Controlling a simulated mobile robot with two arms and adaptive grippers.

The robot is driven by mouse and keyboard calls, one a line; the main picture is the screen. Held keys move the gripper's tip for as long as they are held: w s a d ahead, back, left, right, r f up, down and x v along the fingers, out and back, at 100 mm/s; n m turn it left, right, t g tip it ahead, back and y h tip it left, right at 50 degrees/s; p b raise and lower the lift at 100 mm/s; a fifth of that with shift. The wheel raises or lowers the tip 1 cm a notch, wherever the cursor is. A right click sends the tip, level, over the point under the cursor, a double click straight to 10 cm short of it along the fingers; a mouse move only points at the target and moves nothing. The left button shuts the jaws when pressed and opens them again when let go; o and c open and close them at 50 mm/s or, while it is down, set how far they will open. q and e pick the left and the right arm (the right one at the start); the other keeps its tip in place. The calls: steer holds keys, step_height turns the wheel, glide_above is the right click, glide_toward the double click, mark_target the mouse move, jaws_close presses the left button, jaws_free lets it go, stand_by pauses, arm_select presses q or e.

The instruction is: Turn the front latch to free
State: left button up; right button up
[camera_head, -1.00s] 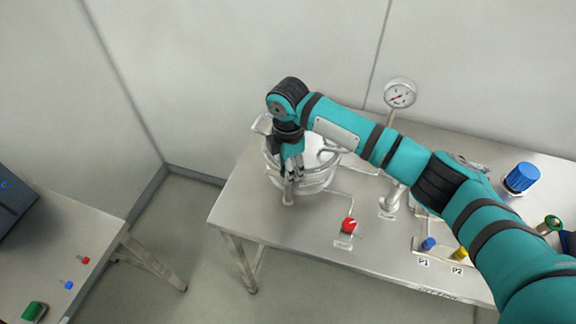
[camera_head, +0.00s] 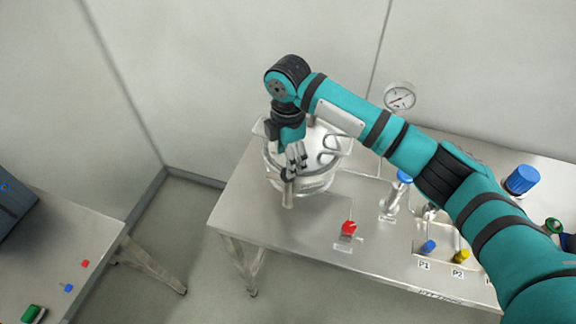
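The vessel (camera_head: 322,181) is a round, pale metal pot with a lid and looped handles, standing on the steel table. At its front is the front latch (camera_head: 288,194), a short upright grey metal post. My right gripper (camera_head: 293,170) comes in from the right and points down at the top of this latch, in front of the vessel's rim. The fingers overlap the latch top in the picture. I cannot tell whether they touch or grip it. Part of the lid is hidden behind my gripper. My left gripper is not in view.
A pressure gauge (camera_head: 399,96) stands behind my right arm. A red knob (camera_head: 348,227) sits on the steel table (camera_head: 290,230), with blue (camera_head: 427,247) and yellow (camera_head: 460,256) plugs to its right. A second table (camera_head: 60,240) is at left, with open floor between.

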step_height(320, 180, up, 7)
stand_by(0.3)
steer(key=shift+f, duration=0.1)
